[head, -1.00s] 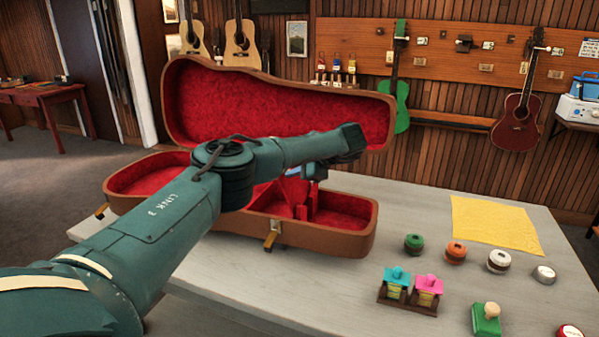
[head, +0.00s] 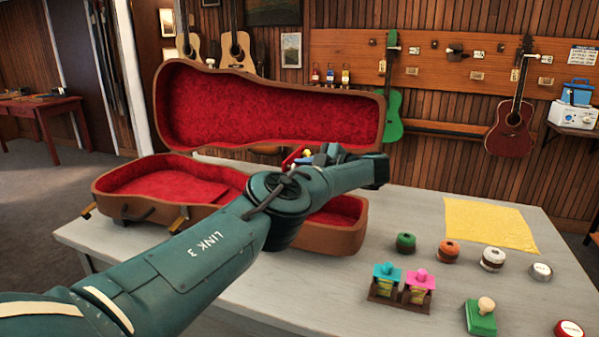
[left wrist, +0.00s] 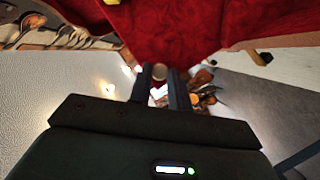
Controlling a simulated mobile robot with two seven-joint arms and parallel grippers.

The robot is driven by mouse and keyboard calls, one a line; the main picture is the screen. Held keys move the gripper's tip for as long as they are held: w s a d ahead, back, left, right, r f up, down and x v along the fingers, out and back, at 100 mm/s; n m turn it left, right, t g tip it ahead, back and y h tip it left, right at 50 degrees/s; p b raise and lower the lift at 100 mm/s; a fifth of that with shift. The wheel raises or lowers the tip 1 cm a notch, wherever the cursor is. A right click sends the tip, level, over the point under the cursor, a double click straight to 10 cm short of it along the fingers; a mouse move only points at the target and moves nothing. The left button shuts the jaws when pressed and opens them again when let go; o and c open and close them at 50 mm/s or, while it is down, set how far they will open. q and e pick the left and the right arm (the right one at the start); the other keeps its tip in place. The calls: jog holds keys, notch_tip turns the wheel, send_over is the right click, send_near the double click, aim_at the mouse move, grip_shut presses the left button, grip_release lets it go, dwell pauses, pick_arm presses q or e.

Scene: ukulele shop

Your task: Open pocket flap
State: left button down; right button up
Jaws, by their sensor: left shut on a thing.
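The brown case (head: 330,238) stands open on the table, its red-lined lid (head: 270,105) raised behind. My left arm reaches across the case and hides its middle, including most of the pocket. My left gripper (head: 308,157) is above the case in front of the lid, shut on the pocket flap's pale knob (head: 307,152). A small red piece, seemingly the pocket flap (head: 291,159), shows beside it. In the left wrist view a tan knob (left wrist: 160,73) sits between the fingers (left wrist: 162,88), with red lining (left wrist: 165,30) above. My right gripper is out of view.
On the grey table (head: 330,300), right of the case, are several round tins (head: 449,251), two small bottles in a holder (head: 402,285), a green stamp (head: 481,317) and a yellow cloth (head: 490,224). Guitars hang on the back wall.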

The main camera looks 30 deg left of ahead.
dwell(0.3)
pick_arm(q)
jog(key=c, duration=1.3)
grip_release()
jog(key=b+v, duration=0.2)
jog(key=v, duration=1.1)
jog(key=shift+d, duration=0.1)
